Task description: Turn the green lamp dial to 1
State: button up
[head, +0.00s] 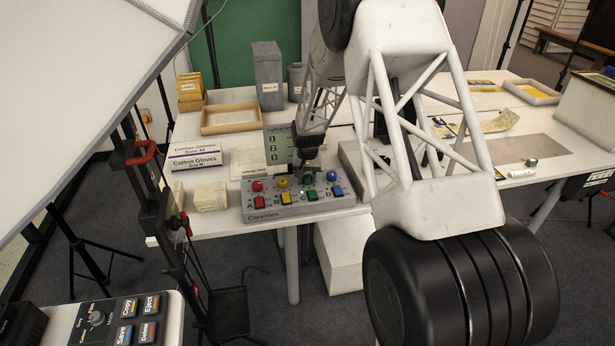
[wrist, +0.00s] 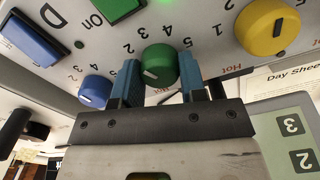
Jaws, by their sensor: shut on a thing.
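The grey control box (head: 262,213) stands at the front of the table, with red, yellow, green and blue dials along its back. In the wrist view the round green dial (wrist: 158,60) sits between my gripper's two blue-padded fingers (wrist: 160,82). The fingers are shut on its sides. Its white pointer mark faces the lower left of that view. Printed digits ring the dial; the 1 is not clear, and the fingers cover part of the scale. In the head view my gripper (head: 308,168) is over the box's back edge and partly hides the green dial.
The yellow dial (wrist: 268,25) and blue dial (wrist: 95,91) flank the green one closely. A rocker switch row (head: 260,203) runs along the box's front. A numbered green card (head: 278,148) stands behind. Glove boxes (head: 195,160) lie left.

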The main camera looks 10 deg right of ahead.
aim_at(307, 176)
jog(key=n, duration=0.5)
jog(key=shift+n, duration=0.3)
jog(key=n, duration=0.4)
jog(key=shift+n, duration=0.4)
jog(key=o, duration=0.9)
jog(key=shift+r, duration=0.1)
jog(key=shift+r, duration=3.8)
